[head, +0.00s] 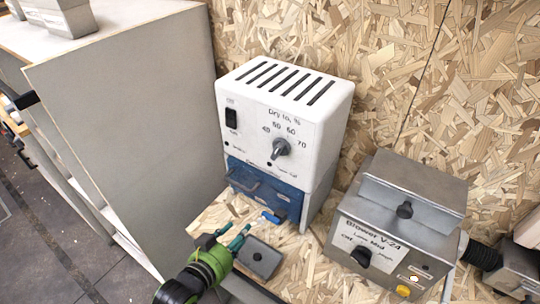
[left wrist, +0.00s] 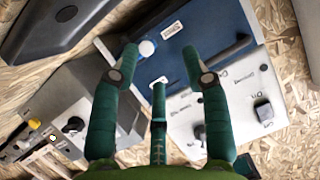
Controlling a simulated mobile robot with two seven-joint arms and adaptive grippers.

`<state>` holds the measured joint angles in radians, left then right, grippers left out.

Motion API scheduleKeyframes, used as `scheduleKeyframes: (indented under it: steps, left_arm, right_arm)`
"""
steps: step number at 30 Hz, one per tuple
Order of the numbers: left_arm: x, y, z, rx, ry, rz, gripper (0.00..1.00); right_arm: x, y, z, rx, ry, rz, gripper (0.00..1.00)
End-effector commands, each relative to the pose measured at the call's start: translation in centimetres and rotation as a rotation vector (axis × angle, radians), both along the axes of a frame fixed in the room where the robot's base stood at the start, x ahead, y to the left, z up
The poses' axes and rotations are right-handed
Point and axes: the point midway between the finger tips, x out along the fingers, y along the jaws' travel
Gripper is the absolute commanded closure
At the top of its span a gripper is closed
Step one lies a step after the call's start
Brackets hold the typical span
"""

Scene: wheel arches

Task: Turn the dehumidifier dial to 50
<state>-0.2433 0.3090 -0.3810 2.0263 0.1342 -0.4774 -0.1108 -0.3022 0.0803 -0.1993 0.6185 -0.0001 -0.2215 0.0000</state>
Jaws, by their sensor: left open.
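The dehumidifier (head: 322,105) is a white box with top slots, standing against the chipboard wall. Its grey dial (head: 281,147) sits below printed numbers that include 50, 60 and 70. Its ridge slants from upper right to lower left; I cannot tell which end points or the setting. My left gripper (head: 232,233) is open and empty, below and in front of the dehumidifier, apart from the dial. Its teal fingers (left wrist: 160,62) are spread. My right gripper is not in view.
A blue drawer (head: 240,176) with a handle is below the white panel. A grey metal blower box (head: 405,215) stands to the right with a hose. A tall grey cabinet (head: 125,120) stands left.

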Motion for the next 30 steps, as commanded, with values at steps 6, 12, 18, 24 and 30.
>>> scheduleKeyframes:
  steps: [6, 12, 18, 24, 30]
  left_arm:
    - [2.5, -3.5, 9.1, -0.109, -0.404, -0.161, 0.54]
    - [2.0, -4.5, 14.7, -0.201, -0.661, -0.251, 0.54]
    - [2.0, -4.9, 16.6, -0.232, -0.735, -0.271, 0.54]
    - [4.0, -6.6, 17.9, -0.233, -0.736, -0.27, 0.54]
    - [5.9, -8.3, 18.6, -0.232, -0.733, -0.27, 0.54]
  right_arm:
    - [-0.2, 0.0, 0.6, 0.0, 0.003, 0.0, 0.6]
    - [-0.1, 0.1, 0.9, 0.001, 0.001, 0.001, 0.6]
    - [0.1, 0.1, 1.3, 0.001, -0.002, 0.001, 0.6]
    - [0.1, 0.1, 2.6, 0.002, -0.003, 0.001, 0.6]
    - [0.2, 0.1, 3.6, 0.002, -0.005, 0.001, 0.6]
